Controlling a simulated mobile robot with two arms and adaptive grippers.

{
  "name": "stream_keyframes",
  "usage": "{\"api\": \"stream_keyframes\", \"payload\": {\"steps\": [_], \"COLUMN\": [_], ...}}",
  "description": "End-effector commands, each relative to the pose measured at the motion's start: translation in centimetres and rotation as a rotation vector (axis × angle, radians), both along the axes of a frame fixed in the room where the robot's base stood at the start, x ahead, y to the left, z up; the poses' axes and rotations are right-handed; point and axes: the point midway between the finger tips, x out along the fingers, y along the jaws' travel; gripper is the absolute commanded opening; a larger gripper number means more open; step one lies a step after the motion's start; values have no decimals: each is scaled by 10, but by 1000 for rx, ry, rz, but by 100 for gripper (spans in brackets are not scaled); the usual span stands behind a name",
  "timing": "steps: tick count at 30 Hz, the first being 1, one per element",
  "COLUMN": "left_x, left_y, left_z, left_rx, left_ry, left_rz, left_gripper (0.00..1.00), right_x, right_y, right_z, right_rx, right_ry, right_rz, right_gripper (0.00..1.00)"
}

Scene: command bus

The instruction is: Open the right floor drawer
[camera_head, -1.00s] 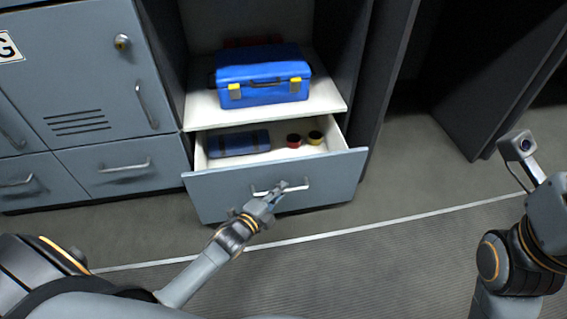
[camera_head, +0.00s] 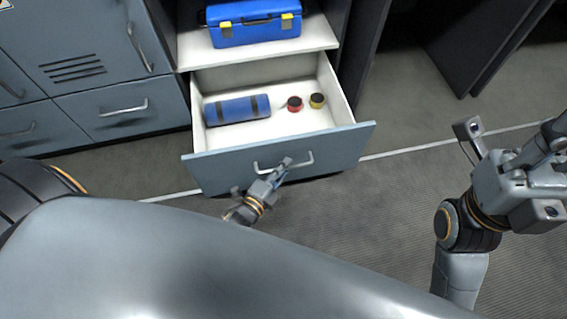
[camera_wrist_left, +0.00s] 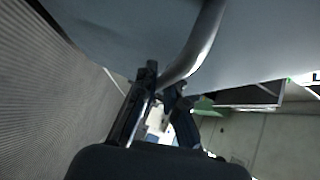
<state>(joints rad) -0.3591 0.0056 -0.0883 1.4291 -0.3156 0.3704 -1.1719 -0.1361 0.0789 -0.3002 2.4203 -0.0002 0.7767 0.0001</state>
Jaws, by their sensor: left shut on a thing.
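The right floor drawer (camera_head: 225,168) is pulled out, its white inside showing in the head view. Its metal handle (camera_head: 306,160) is on the front panel, and it also shows in the left wrist view (camera_wrist_left: 203,42). My left gripper (camera_head: 283,168) is shut on this handle, in front of the drawer; its fingers (camera_wrist_left: 158,92) are at the bar in the left wrist view.
A blue toolbox with yellow latches (camera_head: 254,24) stands on the white shelf (camera_head: 320,35) above the drawer. A closed drawer (camera_head: 122,112) and locker doors are at the left. Dark panels (camera_head: 470,45) stand at the back right. The floor in front is open.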

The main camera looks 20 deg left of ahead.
Motion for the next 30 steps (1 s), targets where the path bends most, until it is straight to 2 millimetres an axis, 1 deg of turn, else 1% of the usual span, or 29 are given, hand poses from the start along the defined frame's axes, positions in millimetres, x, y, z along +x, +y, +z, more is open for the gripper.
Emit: {"api": "stream_keyframes", "payload": {"steps": [6, 7, 8, 9, 10, 11, 19, 23, 26, 30], "left_x": [0, 0, 0, 0, 0, 0, 0, 0, 0, 0], "left_y": [1, 1, 1, 1, 1, 1, 0, 0, 0, 0], "left_z": [-1, -1, -1, -1, -1, -1, 0, 7, 19, 45], "left_rx": [0, 0, 0, 0, 0, 0, -1, 0, -1, -1], "left_ry": [2, 2, 2, 2, 2, 2, 1, -1, -2, -8], "left_rz": [2, 2, 2, 2, 2, 1, 1, 0, 0, -1], "left_gripper": [0, 12, 18, 26, 32, 34, 34, 34, 34, 34], "right_x": [0, 0, 0, 0, 0, 0, -1, -1, 0, 0], "right_y": [0, 0, 0, 0, 0, 0, 0, 0, 0, 0], "right_z": [0, 0, 0, 0, 0, 0, 1, 1, 1, 1], "right_rx": [0, 0, 0, 0, 0, 0, -1, -1, -1, 0], "right_ry": [1, 1, 1, 1, 1, 1, -4, -4, -4, -2], "right_rz": [0, 0, 0, 0, 0, 0, -1, -1, -1, 0], "right_gripper": [19, 19, 19, 19, 19, 19, 19, 19, 19, 19]}}
